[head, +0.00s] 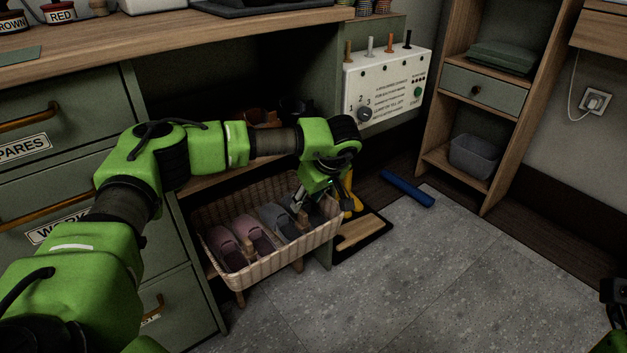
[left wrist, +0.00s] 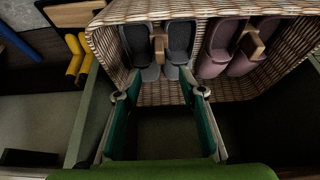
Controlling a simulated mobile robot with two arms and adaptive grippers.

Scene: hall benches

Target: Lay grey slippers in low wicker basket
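The low wicker basket (head: 285,262) stands under the bench; its woven rim also shows in the left wrist view (left wrist: 104,45). The grey slippers (head: 279,222) lie side by side in its right part, a wooden piece between them. They show in the left wrist view (left wrist: 180,48). My left gripper (head: 315,200) is over the right end of the basket, partly hiding one grey slipper. Its fingers are spread and empty in the left wrist view (left wrist: 160,94), close to the slippers' near ends. A dark part of my right gripper (head: 612,292) shows at the right edge; its fingers are unclear.
Pink slippers (head: 240,240) fill the basket's left part. A yellow item (head: 352,192) and a wood-topped dark mat (head: 362,232) lie just right of the basket. A blue roll (head: 407,188) is on the floor. The bench top (head: 215,38) overhangs; the grey floor in front is clear.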

